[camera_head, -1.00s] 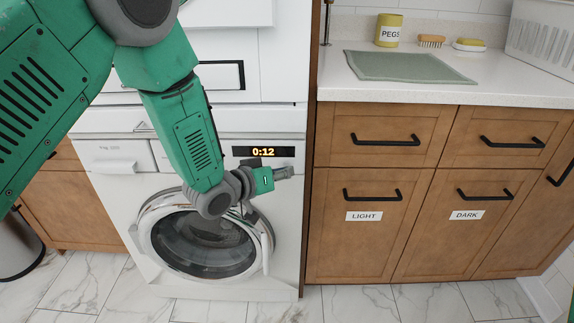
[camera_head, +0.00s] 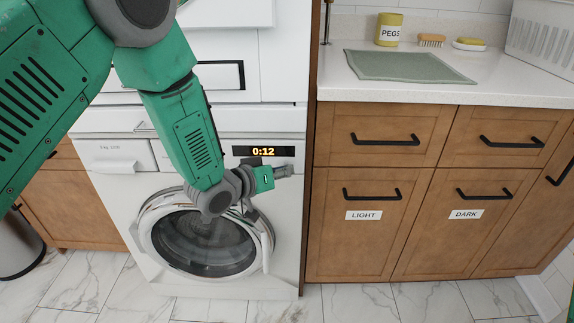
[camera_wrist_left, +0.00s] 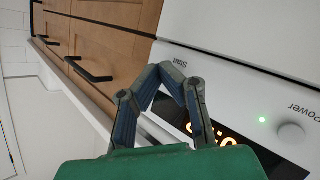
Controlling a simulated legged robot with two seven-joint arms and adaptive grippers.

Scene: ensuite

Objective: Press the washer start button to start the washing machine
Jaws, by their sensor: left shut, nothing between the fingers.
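The white washing machine (camera_head: 190,285) stands ahead, its round door closed. Its lit display (camera_head: 263,151) reads 0:12. In the left wrist view the panel (camera_wrist_left: 235,85) carries the words "Start" and "Power". The round power button (camera_wrist_left: 292,135) has a lit green lamp (camera_wrist_left: 262,120) next to it. My left gripper (camera_head: 284,171) is in front of the panel's right end, just below the display. In the left wrist view its fingers (camera_wrist_left: 176,80) are shut and empty, with the tips by the "Start" label (camera_wrist_left: 181,63). They hide the start button, so I cannot tell if they touch it. My right gripper is out of view.
Wooden cabinets (camera_head: 375,235) with black handles stand close on the right, labelled LIGHT and DARK. A bin (camera_head: 18,245) stands at the left. Tiled floor is clear in front.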

